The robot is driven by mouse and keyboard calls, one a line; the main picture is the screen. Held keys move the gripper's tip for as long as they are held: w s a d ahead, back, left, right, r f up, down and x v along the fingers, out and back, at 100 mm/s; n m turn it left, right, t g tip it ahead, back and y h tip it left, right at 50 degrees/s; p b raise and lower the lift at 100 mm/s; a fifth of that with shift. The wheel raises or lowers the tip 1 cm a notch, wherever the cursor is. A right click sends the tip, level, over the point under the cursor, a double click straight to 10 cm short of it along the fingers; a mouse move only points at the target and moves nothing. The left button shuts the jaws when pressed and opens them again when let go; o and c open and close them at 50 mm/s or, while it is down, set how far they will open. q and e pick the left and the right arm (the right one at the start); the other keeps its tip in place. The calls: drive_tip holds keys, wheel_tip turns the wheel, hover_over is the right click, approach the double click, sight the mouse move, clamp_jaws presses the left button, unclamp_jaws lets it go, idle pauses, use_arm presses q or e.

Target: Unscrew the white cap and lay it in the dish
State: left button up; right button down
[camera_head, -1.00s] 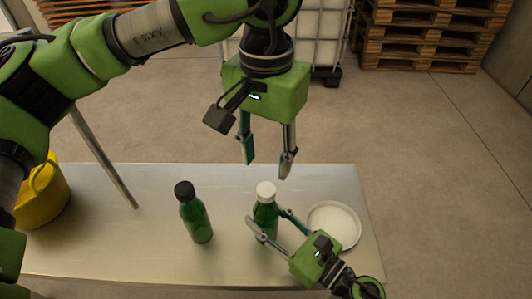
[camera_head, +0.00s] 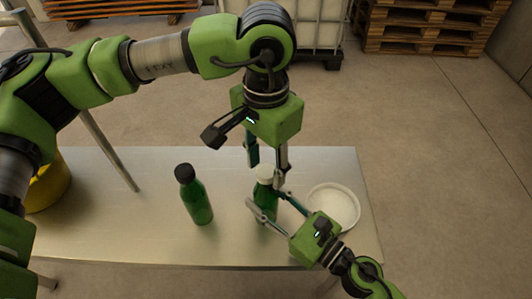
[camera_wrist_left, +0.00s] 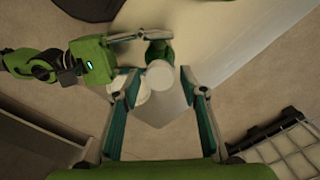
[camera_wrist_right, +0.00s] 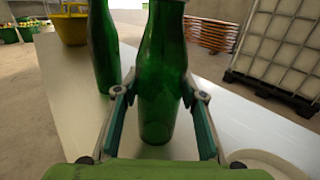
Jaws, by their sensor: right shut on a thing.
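The green bottle with the white cap (camera_head: 263,171) stands upright on the metal table. My right gripper (camera_head: 265,203) is shut on this bottle's body; the bottle (camera_wrist_right: 163,75) shows between its fingers in the right wrist view, its top out of frame. My left gripper (camera_head: 266,172) points down from above, its fingers open on either side of the cap. In the left wrist view the white cap (camera_wrist_left: 160,74) sits between the fingers, with gaps visible. The white dish (camera_head: 347,208) lies to the right of the bottle, empty, partly hidden by my right gripper.
A second green bottle with a black cap (camera_head: 197,200) stands to the left on the table (camera_head: 105,225). A yellow container (camera_head: 48,185) is at the left, partly behind my left arm. Pallets (camera_head: 425,25) and a caged white tank (camera_head: 310,25) stand on the floor behind.

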use_arm(q)
clamp_jaws()
